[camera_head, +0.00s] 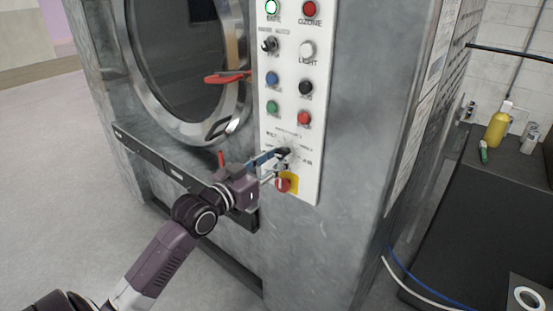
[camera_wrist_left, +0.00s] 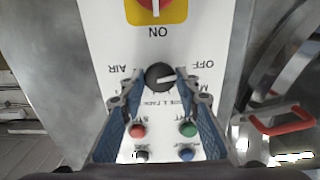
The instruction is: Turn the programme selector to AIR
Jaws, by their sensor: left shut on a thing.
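The programme selector is a dark round knob (camera_wrist_left: 159,75) on the white control panel. In the left wrist view, where the panel appears upside down, its pale pointer line slants to the right. The AIR label (camera_wrist_left: 125,69) is to its left and the OFF label (camera_wrist_left: 203,64) to its right. My left gripper (camera_wrist_left: 160,86) has blue-padded fingers on either side of the knob and is shut on it. In the head view the left gripper (camera_head: 282,153) reaches the lower panel from the left and partly hides the knob. My right gripper is not in view.
A red switch on a yellow plate (camera_head: 283,185) sits just below the selector. Several buttons and lamps are above it on the panel (camera_head: 314,135). The round door (camera_head: 180,60) with a red handle (camera_head: 226,78) is left. A dark cabinet (camera_head: 470,210) stands right.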

